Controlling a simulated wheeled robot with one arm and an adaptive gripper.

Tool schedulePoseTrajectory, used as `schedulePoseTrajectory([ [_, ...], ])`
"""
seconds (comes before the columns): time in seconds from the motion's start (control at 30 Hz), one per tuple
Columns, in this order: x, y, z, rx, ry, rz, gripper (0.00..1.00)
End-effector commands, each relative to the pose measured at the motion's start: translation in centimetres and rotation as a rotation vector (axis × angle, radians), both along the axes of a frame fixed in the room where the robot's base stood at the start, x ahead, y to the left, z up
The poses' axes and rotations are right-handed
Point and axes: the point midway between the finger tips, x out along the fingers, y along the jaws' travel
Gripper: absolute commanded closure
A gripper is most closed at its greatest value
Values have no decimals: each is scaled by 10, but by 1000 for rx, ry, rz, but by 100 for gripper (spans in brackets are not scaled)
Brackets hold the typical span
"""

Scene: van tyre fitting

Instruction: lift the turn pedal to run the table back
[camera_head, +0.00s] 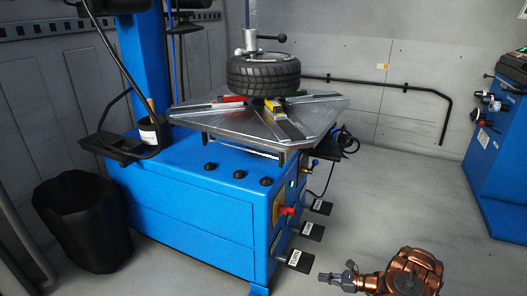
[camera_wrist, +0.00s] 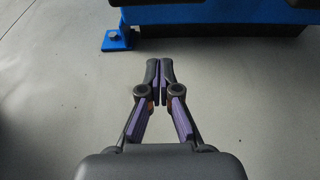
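The turn pedal (camera_head: 301,263) is a dark plate with a white "TURN" label, sticking out low at the near end of the blue tyre changer (camera_head: 190,225). My gripper (camera_head: 322,276) is low, just right of the pedal in the head view, with a small gap visible between them. In the wrist view my gripper (camera_wrist: 162,68) has its two fingers together, with nothing seen between them, over bare floor. The turntable (camera_head: 225,122) carries a tyre (camera_head: 263,76) on top. A dark shape at the wrist view's top edge may be a pedal; I cannot tell.
Two more pedals (camera_head: 312,231) (camera_head: 320,207) stick out farther back. A bolted blue foot (camera_wrist: 117,40) shows at the machine's base. A black bin (camera_head: 80,220) stands at left, another blue machine (camera_head: 500,150) at right. The floor (camera_head: 400,200) between is clear.

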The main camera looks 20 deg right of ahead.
Motion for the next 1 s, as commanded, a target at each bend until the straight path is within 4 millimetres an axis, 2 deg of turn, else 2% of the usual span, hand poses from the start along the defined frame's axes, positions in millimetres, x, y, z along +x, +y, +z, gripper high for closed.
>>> schedulePoseTrajectory([
  [0.6,-32,-37,0,-2,0,-1,100],
  [1.0,-36,-41,0,0,0,1,100],
])
